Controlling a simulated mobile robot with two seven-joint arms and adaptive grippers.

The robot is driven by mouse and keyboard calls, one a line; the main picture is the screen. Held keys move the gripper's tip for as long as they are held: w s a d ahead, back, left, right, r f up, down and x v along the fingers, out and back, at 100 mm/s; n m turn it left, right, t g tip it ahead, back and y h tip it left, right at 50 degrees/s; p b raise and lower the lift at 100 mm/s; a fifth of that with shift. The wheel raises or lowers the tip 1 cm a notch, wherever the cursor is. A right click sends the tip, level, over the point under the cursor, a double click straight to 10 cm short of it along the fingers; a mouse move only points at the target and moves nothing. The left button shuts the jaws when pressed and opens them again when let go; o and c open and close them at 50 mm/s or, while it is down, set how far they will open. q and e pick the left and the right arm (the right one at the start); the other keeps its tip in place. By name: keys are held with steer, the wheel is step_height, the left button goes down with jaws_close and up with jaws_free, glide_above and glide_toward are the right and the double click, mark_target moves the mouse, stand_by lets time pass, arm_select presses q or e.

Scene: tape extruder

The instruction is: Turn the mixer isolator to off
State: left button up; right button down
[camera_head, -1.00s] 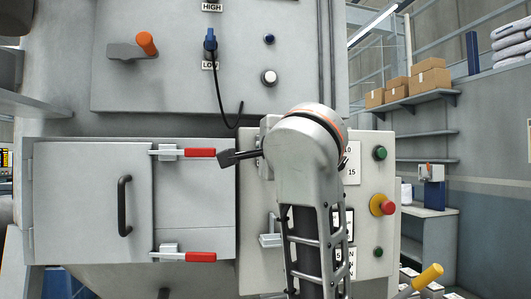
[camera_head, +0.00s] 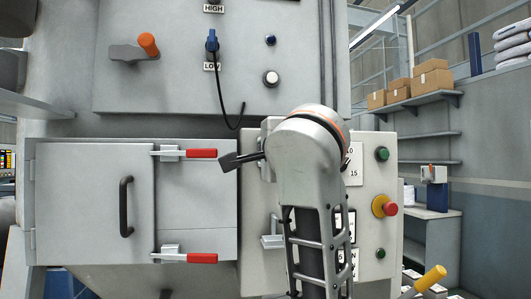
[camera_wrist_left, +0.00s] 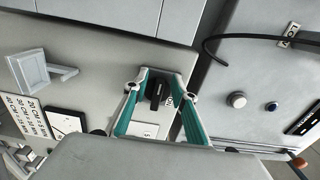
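The mixer isolator seems to be the small black rotary handle (camera_wrist_left: 156,92) with a small lettered plate beside it, seen in the left wrist view. My left gripper (camera_wrist_left: 161,84) has its two teal-and-grey fingers on either side of this handle, apart from each other, and a little room shows around the handle. I cannot tell whether a finger touches it. In the head view my forearm and wrist cover the handle and most of the left gripper, in front of the control panel (camera_head: 377,220). My right gripper is not in view.
A grey bracket (camera_wrist_left: 42,72) sticks out from the panel near the left gripper. A red emergency stop (camera_head: 384,206) and a green button (camera_head: 382,154) are right of my arm. Left of it is a door with red-handled latches (camera_head: 202,153). A black cable (camera_head: 222,95) hangs above.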

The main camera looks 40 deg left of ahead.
arm_select(q)
steer(key=shift+r, duration=0.15)
step_height(320, 180, up, 10)
steer(key=shift+f, duration=0.15)
stand_by(0.5)
